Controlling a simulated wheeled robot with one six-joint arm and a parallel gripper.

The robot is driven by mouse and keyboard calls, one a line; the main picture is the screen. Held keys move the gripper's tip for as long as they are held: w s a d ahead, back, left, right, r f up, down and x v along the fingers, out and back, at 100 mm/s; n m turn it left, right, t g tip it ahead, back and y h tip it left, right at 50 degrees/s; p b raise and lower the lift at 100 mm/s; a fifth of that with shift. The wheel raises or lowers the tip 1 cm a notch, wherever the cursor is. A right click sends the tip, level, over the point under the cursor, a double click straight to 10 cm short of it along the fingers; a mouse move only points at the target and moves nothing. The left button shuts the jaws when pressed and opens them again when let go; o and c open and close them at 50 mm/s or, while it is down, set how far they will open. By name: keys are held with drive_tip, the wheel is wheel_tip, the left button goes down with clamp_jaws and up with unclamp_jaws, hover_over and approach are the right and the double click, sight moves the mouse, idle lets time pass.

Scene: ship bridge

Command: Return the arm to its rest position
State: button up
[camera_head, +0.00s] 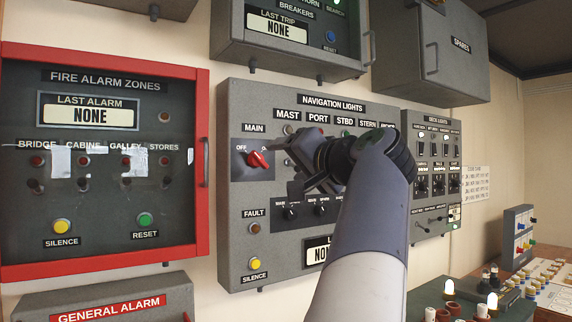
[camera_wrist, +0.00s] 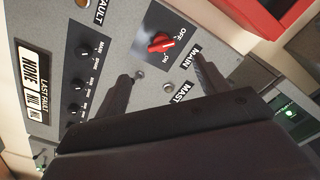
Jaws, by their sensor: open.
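My arm (camera_head: 368,225) reaches up from the lower middle of the head view toward the navigation lights panel (camera_head: 240,105). My gripper (camera_head: 290,165) is in front of this panel, close to the red main switch (camera_head: 258,159). In the wrist view the two fingers of my gripper (camera_wrist: 158,85) are spread apart with nothing between them. The red main switch also shows in the wrist view (camera_wrist: 161,43), beyond the fingertips and apart from them. My arm and gripper hide part of the panel's middle, including some labels and knobs.
The red-framed fire alarm panel (camera_head: 203,120) is at the left. A deck lights panel (camera_head: 432,165) is at the right. A spares cabinet (camera_head: 430,50) and a breakers box (camera_head: 290,55) hang above. A console (camera_head: 545,290) with buttons and lit lamps stands lower right.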

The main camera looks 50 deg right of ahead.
sight(260, 162)
drive_tip(key=shift+w, duration=0.1)
drive_tip(key=p+x, duration=0.2)
drive_tip(key=x, duration=0.8)
drive_tip(key=shift+w+d, duration=0.1)
drive_tip(key=shift+w, duration=0.3)
drive_tip(key=shift+s, duration=0.1)
